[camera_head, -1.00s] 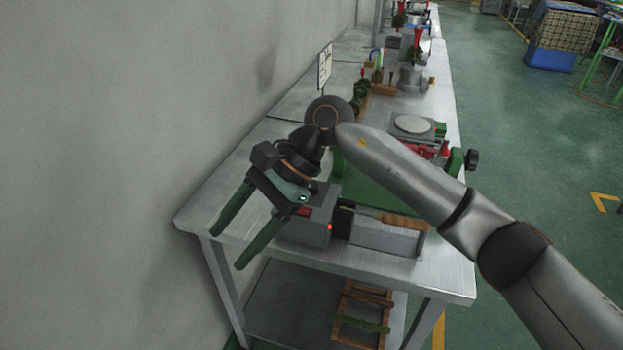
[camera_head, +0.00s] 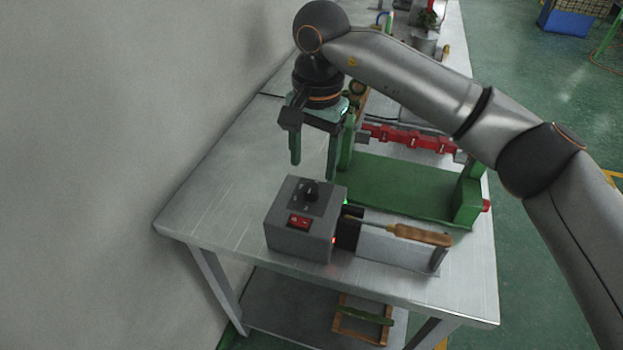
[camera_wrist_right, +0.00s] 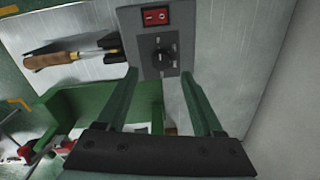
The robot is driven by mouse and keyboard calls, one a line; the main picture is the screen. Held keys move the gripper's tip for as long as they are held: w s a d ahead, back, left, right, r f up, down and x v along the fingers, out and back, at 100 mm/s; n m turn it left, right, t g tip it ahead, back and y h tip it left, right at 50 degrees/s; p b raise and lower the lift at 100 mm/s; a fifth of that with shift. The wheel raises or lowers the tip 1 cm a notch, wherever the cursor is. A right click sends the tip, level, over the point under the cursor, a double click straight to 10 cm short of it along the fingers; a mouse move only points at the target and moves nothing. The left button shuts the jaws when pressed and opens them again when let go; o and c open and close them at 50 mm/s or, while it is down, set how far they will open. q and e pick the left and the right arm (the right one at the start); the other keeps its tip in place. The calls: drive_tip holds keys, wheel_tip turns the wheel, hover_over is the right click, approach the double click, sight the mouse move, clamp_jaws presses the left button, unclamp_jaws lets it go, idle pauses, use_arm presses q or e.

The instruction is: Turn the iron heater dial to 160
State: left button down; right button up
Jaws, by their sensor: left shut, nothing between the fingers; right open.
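The iron heater is a grey box (camera_head: 285,230) on the front part of the metal table. Its black dial (camera_head: 311,190) is on the top face, behind a red rocker switch (camera_head: 299,222). My right gripper (camera_head: 314,172) is open and empty, fingers pointing down, just above and behind the dial. In the right wrist view the dial (camera_wrist_right: 163,58) lies between the fingertips of the right gripper (camera_wrist_right: 159,73). The fingers look apart from the dial. The scale marks are too small to read. My left gripper is not in view.
A wooden-handled iron (camera_head: 422,235) rests on a holder at the heater's right. A green fixture (camera_head: 400,190) with red parts stands behind it. The wall (camera_head: 110,110) borders the table on the left. The table's front left (camera_head: 215,220) is clear.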

sight(311, 188)
wheel_tip(311, 188, down, 6)
drive_tip(key=shift+w+a+f, duration=0.1)
drive_tip(key=shift+w+a, duration=0.05)
idle(0.3)
clamp_jaws()
idle(0.4)
